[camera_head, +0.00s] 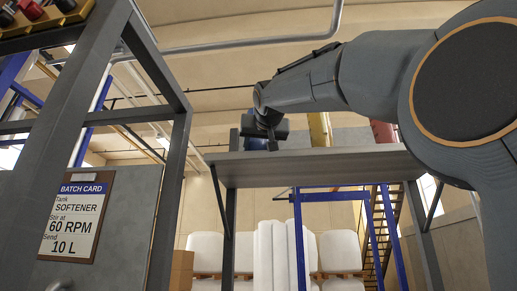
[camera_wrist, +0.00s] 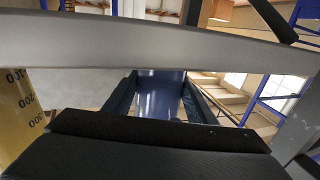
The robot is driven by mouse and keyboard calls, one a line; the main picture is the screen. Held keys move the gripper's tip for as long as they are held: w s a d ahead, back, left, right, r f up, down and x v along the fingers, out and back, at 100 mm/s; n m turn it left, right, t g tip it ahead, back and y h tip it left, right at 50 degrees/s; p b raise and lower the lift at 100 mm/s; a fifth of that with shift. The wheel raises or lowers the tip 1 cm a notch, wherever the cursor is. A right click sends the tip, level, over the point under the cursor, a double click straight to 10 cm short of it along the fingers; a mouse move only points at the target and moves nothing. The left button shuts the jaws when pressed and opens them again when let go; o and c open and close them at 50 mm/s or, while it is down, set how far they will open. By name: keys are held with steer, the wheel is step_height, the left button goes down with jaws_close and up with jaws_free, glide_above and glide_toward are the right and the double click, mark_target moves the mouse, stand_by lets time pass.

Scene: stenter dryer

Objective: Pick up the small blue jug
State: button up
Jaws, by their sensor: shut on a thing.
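The small blue jug (camera_head: 255,144) shows in the head view at the left end of the high grey shelf (camera_head: 310,167), partly hidden by my gripper (camera_head: 270,138). In the wrist view the blue jug (camera_wrist: 160,97) stands between the two dark fingers of my gripper (camera_wrist: 162,100), which are shut on it from both sides. The view from below the shelf edge hides the jug's base, so I cannot tell whether it touches the shelf.
A yellow jug (camera_head: 319,129) and a red jug (camera_head: 383,132) stand farther right on the shelf. The yellow jug also shows in the wrist view (camera_wrist: 20,112). A grey frame (camera_head: 170,180) with a batch card (camera_head: 78,215) stands at left. White bales (camera_head: 280,255) lie beyond.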

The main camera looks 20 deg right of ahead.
step_height(320, 180, up, 9)
steer(key=p, duration=0.2)
stand_by(0.3)
steer(key=shift+d, duration=0.15)
